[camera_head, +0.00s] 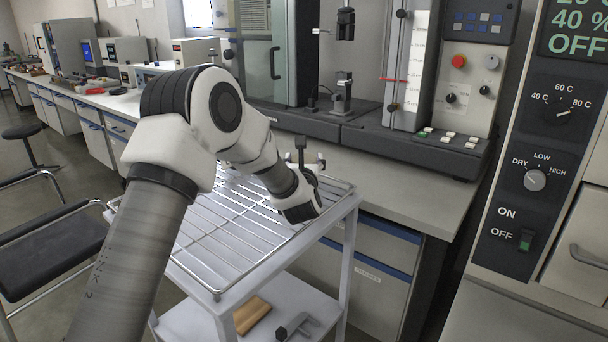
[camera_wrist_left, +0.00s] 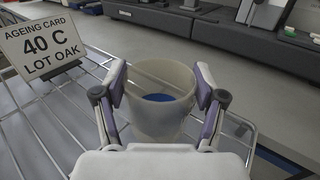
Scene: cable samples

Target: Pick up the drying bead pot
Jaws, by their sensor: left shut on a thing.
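The bead pot (camera_wrist_left: 157,122) is a translucent, pale cup, open at the top, with blue showing inside near its bottom. It stands roughly upright between the fingers of my left gripper (camera_wrist_left: 160,88) in the left wrist view, one finger on each side of its wall. My left gripper (camera_head: 309,168) is shut on it over the right part of the wire rack (camera_head: 217,292). In the head view the pot is hidden by the gripper and wrist. I cannot tell whether its base touches the rack. My right gripper is not in view.
An ageing card (camera_wrist_left: 42,44) reading "40 C LOT OAK" stands on the rack left of the pot. The rack tops a white trolley (camera_head: 346,235) beside a bench (camera_head: 400,196) with test machines. An oven control panel (camera_head: 540,140) is at right. The trolley's lower shelf holds a wooden block (camera_head: 251,314).

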